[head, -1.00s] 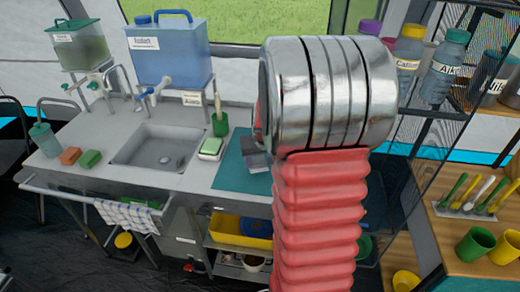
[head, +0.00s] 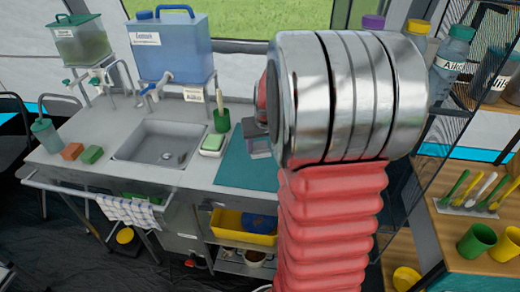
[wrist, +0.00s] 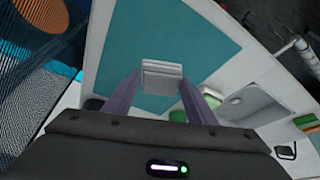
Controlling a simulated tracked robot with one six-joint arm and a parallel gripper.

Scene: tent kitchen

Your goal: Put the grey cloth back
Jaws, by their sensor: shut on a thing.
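The grey cloth (wrist: 163,77) is a small folded block between the two fingers of my gripper (wrist: 161,82) in the wrist view. My gripper is shut on it, over the teal mat (wrist: 198,45). In the head view, a small part of the cloth (head: 258,147) shows beside my arm, over the teal mat (head: 240,173) on the counter. My arm hides most of the gripper there. I cannot tell whether the cloth touches the mat.
The sink (head: 160,145) is left of the mat. The soap dish (head: 213,144) and green brush holder (head: 222,119) stand close to the mat's left edge. A checked towel (head: 130,211) hangs on the front rail. A wire rack (head: 425,150) stands right of my arm.

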